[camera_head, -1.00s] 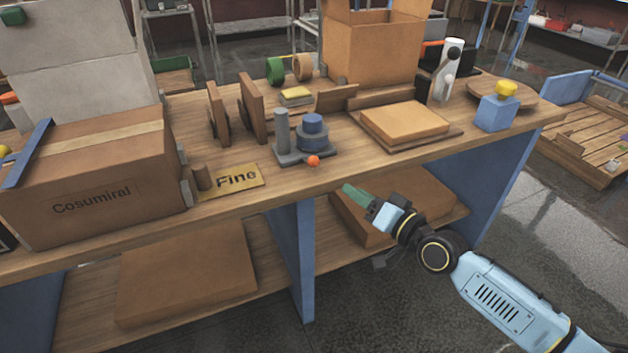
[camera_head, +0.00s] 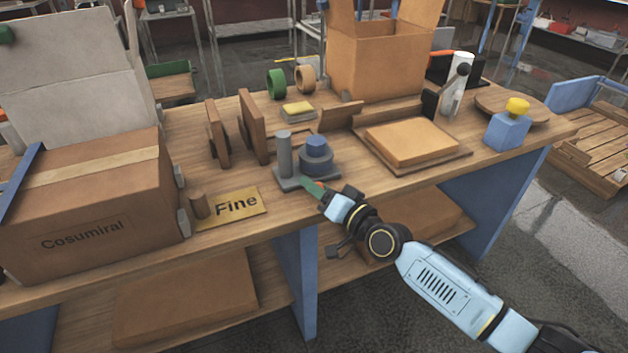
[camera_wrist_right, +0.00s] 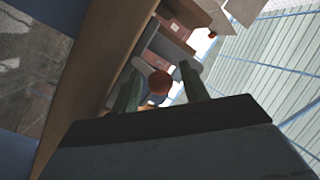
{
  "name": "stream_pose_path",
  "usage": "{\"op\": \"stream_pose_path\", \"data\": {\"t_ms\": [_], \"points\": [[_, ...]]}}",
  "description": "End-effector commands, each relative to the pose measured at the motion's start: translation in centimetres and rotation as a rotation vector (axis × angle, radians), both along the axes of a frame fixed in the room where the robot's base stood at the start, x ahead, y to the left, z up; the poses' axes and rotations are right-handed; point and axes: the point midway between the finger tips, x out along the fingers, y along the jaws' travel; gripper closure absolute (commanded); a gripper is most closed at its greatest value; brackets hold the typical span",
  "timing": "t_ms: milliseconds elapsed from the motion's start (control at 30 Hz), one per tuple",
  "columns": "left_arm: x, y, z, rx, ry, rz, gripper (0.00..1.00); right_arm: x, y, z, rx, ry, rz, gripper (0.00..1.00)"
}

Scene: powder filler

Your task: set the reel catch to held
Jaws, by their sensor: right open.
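A small device with a grey base (camera_head: 290,184), an upright grey post (camera_head: 284,153) and a round blue knob (camera_head: 316,153) stands near the table's front edge. I take it for the reel catch, though no label shows this. Its small orange ball is hidden behind my gripper in the head view. In the right wrist view the orange-brown ball (camera_wrist_right: 159,82) shows between the two green fingers, apart from at least the right one. My right gripper (camera_head: 313,188) is open at the device's front. My left gripper is out of view.
A "Fine" plate (camera_head: 238,205) lies left of the device, beside a brown carton (camera_head: 85,215). Upright wooden boards (camera_head: 252,125) stand behind. A tray with a tan slab (camera_head: 412,142) lies to the right.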

Motion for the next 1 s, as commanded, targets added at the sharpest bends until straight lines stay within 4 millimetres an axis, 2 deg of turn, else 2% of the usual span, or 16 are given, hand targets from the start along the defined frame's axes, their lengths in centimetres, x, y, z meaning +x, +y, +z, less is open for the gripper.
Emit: {"op": "stream_pose_path", "data": {"t_ms": [300, 633, 1000], "points": [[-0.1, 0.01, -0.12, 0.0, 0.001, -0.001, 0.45, 0.08, 0.1, -0.04, 0.0, 0.001, -0.001, 0.55], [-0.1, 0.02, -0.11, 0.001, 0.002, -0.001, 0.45, 0.07, 0.09, -0.04, 0.0, 0.001, -0.001, 0.99], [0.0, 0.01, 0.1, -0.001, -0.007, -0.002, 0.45, 0.1, 0.08, 0.05, -0.002, 0.006, -0.002, 1.0]]}}
